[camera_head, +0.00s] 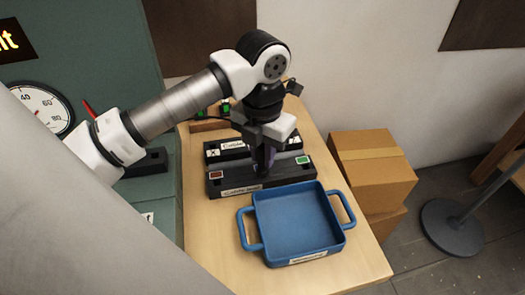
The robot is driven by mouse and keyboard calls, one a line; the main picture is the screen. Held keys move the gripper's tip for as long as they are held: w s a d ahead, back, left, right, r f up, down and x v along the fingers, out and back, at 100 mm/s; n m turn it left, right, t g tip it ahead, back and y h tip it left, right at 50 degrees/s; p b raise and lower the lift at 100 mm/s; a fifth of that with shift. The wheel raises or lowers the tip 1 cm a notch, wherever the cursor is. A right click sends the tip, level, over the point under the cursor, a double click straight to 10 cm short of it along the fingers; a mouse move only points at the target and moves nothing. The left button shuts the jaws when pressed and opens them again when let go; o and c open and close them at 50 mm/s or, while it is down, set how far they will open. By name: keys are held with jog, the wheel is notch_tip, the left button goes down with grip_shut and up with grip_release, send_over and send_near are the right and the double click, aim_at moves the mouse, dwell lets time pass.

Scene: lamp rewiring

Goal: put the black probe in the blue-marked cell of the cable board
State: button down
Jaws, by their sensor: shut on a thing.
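My gripper (264,165) points down over the front cable board (285,172), near its middle, and is shut on a dark, slim thing that looks like the black probe. The fingers and the probe blend together, so its outline and whether its tip touches the board cannot be told. The front board is a long black block with a red mark (216,175) at its left end and a green mark (303,160) at its right end. No blue mark shows; the middle of the board is hidden by my gripper.
A second black board (212,157) with white marks lies just behind. A blue two-handled tray (296,222) stands empty in front on the wooden table (215,237). Cardboard boxes (372,170) stand to the right. A panel with a gauge (42,108) is at the left.

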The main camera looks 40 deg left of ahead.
jog(key=shift+f+b, duration=0.3)
jog(key=shift+b, duration=0.05)
jog(key=c, duration=1.2)
grip_release()
jog(key=shift+c, duration=0.2)
jog(key=shift+r, duration=0.1)
notch_tip(320, 180, up, 14)
jog(key=b, duration=0.1)
jog(key=shift+b, duration=0.3)
